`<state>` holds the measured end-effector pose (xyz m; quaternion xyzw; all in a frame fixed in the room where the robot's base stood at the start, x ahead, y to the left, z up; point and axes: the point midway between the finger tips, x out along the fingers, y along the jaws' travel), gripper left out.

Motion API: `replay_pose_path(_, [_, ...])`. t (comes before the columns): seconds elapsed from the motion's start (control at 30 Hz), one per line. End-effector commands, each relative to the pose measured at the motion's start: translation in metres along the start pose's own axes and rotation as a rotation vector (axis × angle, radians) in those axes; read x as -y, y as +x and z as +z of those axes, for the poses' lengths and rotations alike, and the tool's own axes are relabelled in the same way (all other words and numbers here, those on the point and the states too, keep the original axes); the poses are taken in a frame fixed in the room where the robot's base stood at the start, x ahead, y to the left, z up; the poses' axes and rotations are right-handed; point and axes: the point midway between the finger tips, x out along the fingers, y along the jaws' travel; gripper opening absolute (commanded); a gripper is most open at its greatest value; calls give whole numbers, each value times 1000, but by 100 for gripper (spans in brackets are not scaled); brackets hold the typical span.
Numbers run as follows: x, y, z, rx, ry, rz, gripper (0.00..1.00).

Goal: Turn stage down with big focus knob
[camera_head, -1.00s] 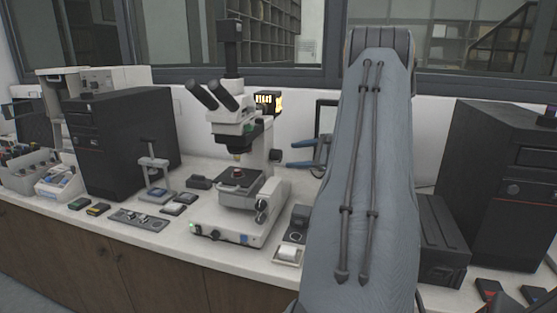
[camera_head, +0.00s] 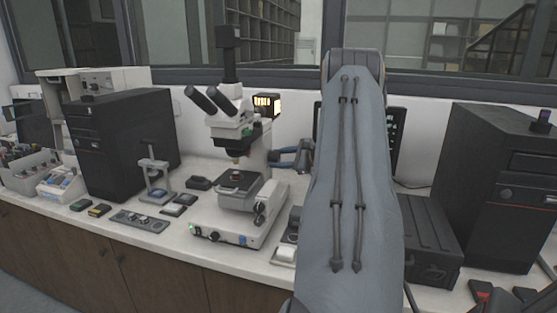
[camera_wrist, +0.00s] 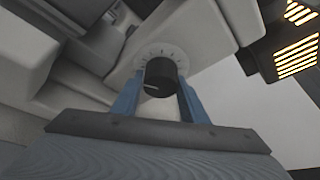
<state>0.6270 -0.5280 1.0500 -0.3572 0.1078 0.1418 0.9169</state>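The microscope (camera_head: 235,190) stands upright on the bench, its stage (camera_head: 237,183) under the objective. My gripper (camera_head: 277,157) has reached in from the right beside the upper part of the microscope's stand, below the lamp housing. In the wrist view its two blue fingers (camera_wrist: 161,85) lie on either side of a black knob (camera_wrist: 160,77) with a graduated white ring behind it. The finger edges look very close to the knob; I cannot tell whether they touch it, or whether it is the big focus knob.
The lit lamp housing (camera_head: 266,104) is near my gripper and also shows in the wrist view (camera_wrist: 297,50). Small items lie left of the microscope, with a black tower (camera_head: 115,145) beyond. Another black tower (camera_head: 500,190) and a black case (camera_head: 428,240) stand right.

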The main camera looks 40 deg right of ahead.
Motion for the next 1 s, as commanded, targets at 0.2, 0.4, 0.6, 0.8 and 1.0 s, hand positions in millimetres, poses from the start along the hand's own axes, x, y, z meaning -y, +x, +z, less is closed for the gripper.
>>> replay_pose_path(0.2, [0,0,0,0,11,5,17])
replay_pose_path(0.4, [0,0,-1,-2,105,46,17])
replay_pose_path(0.6, [0,0,0,-4,165,73,17])
replay_pose_path(0.8, [0,-1,0,-5,168,74,17])
replay_pose_path(1.0, [0,-1,0,-5,168,73,58])
